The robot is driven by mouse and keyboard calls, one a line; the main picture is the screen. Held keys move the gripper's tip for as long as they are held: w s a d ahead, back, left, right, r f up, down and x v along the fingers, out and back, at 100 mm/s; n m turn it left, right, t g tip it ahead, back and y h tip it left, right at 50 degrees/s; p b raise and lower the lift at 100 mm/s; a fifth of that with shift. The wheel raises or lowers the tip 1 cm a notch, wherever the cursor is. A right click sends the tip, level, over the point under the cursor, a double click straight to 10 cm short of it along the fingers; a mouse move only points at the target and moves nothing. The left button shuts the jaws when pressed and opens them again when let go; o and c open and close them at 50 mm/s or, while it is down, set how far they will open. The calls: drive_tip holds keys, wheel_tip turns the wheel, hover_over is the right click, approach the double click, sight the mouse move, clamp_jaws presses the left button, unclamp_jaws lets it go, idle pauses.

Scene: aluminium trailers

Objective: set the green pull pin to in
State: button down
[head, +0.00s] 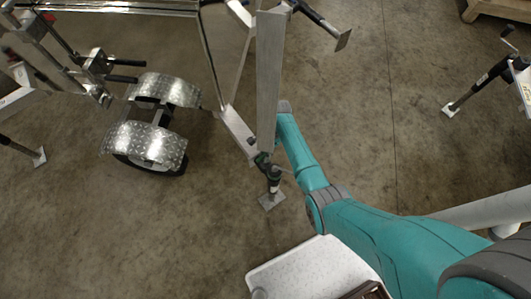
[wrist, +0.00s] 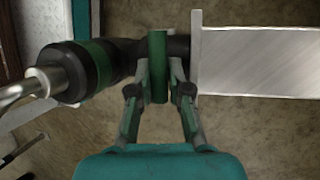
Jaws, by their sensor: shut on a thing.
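The green pull pin (wrist: 158,48) shows in the wrist view as a narrow upright green piece. It sits in front of a dark tube between a jack (wrist: 72,72) at left and a metal beam (wrist: 258,62) at right. My gripper (wrist: 158,80) has one finger on each side of the pin and is shut on it. How far in the pin sits cannot be told. In the head view the jack (head: 273,182) stands by the low end of the upright beam (head: 268,80). My gripper and the pin cannot be made out there.
A trailer wheel with chequered aluminium fenders (head: 145,143) stands at left in the head view. Another jack (head: 480,85) stands at right. A wooden piece (head: 495,10) lies at the top right. Concrete floor (head: 370,120) is open between the beam and the right jack.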

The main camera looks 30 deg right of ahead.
drive_tip(key=shift+s+f, duration=0.1)
drive_tip(key=shift+f, duration=0.05)
drive_tip(key=c, duration=1.1)
unclamp_jaws()
drive_tip(key=v, duration=1.2)
